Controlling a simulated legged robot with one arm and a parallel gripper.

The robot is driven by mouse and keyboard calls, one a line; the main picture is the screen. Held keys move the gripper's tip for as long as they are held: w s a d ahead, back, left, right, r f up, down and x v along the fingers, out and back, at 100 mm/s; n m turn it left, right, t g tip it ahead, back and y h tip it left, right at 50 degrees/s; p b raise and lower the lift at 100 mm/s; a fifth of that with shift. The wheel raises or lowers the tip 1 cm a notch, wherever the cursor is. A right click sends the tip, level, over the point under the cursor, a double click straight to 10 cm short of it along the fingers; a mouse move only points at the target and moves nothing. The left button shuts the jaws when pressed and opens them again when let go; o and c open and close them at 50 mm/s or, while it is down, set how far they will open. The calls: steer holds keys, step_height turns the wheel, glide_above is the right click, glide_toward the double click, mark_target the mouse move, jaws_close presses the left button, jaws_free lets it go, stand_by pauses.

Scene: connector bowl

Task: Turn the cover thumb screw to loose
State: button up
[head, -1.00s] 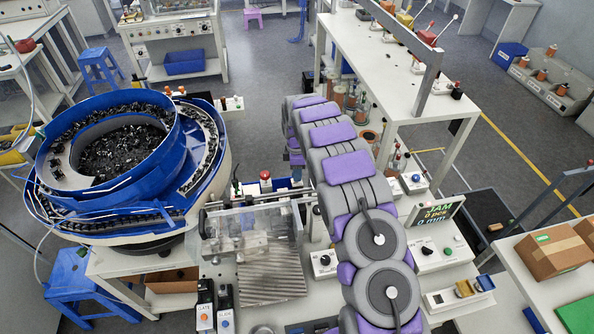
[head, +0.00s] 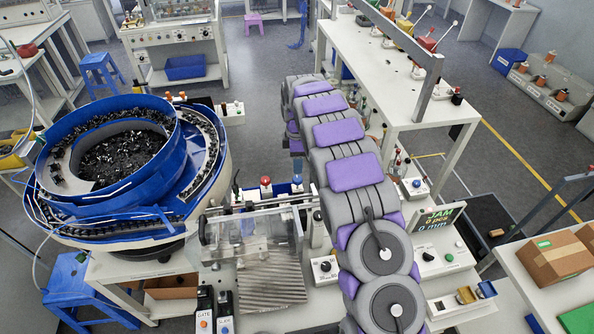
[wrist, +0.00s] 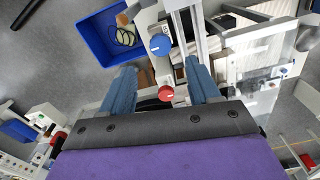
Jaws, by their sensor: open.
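In the wrist view, my gripper (wrist: 162,92) is open, its two blue fingers apart. A red round knob with a white mark (wrist: 166,93) shows in the gap between the fingertips, and no contact is visible. A blue round knob with a white mark (wrist: 160,45) lies beyond it. The frames do not make clear which knob is the cover thumb screw. The clear cover (head: 250,230) stands at the front of the bench in the head view; clear panels also show at right in the wrist view (wrist: 275,70). My arm hides the fingertips in the head view.
The blue bowl feeder (head: 110,165) with black parts stands left of the cover. A blue bin (wrist: 108,38) lies beyond the fingers. A red-topped post (head: 265,182) stands behind the cover. A control box (head: 325,267) and JAM display (head: 438,217) flank my arm.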

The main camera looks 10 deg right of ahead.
step_height(320, 180, up, 9)
stand_by(0.3)
stand_by(0.5)
